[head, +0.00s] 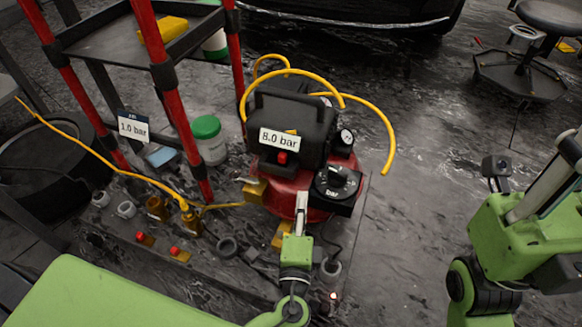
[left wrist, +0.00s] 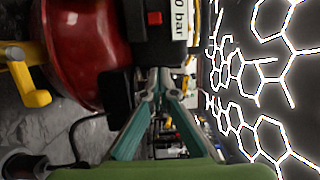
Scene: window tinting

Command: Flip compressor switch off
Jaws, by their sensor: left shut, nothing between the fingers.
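The compressor (head: 298,190) has a red tank, a black top and an "8.0 bar" label. Its small red switch (head: 282,157) sits on the front of the black housing, just below the label. The switch also shows at the top of the left wrist view (left wrist: 155,18), beside the red tank (left wrist: 85,50). My left gripper (head: 301,198) is shut and empty, in front of the compressor and below the switch in the picture. Its fingertips (left wrist: 158,78) meet in the wrist view, apart from the switch in the picture. Whether the switch is on or off is unclear.
A black dial marked "bar" (head: 338,184) is right of the gripper. Yellow hoses (head: 300,73) loop above the compressor. A red-posted cart (head: 160,55) and a jar with a green lid (head: 208,140) stand to the left. Floor (head: 420,200) right of the compressor is clear.

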